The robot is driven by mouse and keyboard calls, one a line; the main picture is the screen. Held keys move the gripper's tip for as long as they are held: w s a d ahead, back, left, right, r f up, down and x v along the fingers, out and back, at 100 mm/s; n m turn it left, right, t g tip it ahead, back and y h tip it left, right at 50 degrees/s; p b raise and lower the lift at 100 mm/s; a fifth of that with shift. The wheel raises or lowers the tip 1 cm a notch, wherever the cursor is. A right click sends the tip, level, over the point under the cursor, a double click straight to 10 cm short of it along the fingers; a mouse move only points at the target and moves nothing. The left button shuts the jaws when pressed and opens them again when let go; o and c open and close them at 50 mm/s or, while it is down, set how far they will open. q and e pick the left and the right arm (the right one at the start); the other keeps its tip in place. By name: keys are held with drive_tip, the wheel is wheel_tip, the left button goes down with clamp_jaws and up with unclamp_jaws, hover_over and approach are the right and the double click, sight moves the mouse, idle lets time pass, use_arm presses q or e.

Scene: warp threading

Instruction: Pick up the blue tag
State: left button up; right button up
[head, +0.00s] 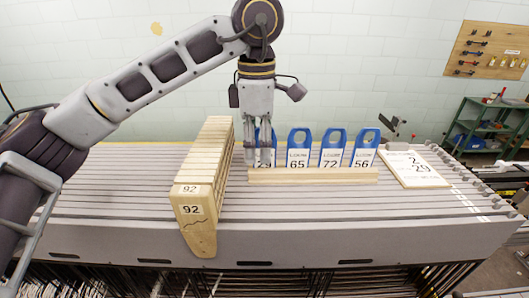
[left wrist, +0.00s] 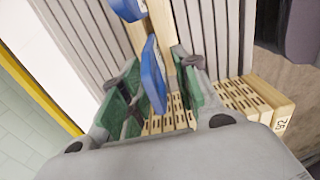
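Several blue tags with white number labels stand upright in a row in a pale wooden rack (head: 320,174). The leftmost blue tag (head: 265,163) reads 29, partly hidden by my left gripper (head: 260,160), which points down over it. Tags 65 (head: 298,150), 72 (head: 331,150) and 56 (head: 364,150) stand to its right. In the left wrist view my left gripper (left wrist: 155,65) is open, its green-padded fingers on either side of a blue tag (left wrist: 152,80); a gap shows on its right side. Another tag (left wrist: 128,8) is beyond. My right gripper is not in view.
A stack of wooden slats marked 92 (head: 197,190) stands close left of the rack, near my left gripper. A board marked 2 and 29 (head: 415,168) lies to the right. All rest on a grey slatted bed (head: 110,215). A green shelf (head: 480,125) stands at the back right.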

use_arm(q)
drive_tip(key=shift+f, duration=0.9)
clamp_jaws()
